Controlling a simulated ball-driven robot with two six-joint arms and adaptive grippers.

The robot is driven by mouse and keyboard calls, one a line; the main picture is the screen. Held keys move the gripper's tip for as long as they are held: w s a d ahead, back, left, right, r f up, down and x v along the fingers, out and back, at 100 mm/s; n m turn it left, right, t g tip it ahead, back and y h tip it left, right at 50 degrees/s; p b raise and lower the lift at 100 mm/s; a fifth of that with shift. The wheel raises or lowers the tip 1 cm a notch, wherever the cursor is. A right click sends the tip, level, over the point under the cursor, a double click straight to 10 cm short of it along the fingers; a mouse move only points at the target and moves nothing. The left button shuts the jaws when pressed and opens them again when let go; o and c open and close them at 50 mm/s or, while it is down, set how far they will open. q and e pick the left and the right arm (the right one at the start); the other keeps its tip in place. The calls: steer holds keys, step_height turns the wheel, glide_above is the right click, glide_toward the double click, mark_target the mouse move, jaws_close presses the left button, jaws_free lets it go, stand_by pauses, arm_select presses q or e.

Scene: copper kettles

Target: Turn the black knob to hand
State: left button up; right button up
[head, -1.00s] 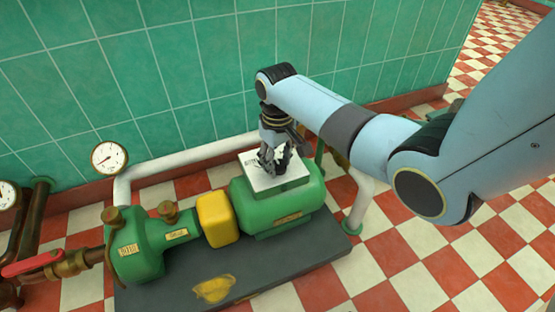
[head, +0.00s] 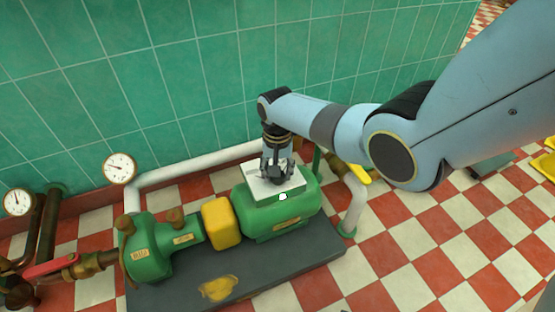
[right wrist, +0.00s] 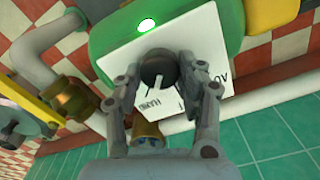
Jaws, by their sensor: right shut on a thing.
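The black knob (right wrist: 158,69) sits on a white plate (head: 262,187) on top of the green motor housing (head: 300,212). My right gripper (head: 276,177) is over the plate, pointing down. In the right wrist view its fingers (right wrist: 160,82) are shut on the knob from both sides. A pale pointer mark on the knob points toward the HAND lettering, which reads upside down there. More lettering, partly hidden by a finger, is at the right. A lamp (right wrist: 147,25) at the plate's edge glows white with a green halo. My left gripper is not in view.
A yellow coupling guard (head: 221,223) and green pump (head: 148,248) stand beside the motor on a dark base (head: 262,270). Dial gauges (head: 119,168) and a red-handled valve (head: 50,268) are at left. A white pipe (head: 200,162) runs behind, before the tiled wall.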

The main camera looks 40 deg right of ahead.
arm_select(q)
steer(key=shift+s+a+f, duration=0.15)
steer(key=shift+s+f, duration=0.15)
arm_select(e)
steer(key=shift+m, duration=0.6)
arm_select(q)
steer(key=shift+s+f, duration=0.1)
arm_select(e)
steer(key=o, duration=1.1)
steer(key=shift+o, duration=0.2)
step_height(320, 180, up, 12)
steer(key=shift+f, duration=0.1)
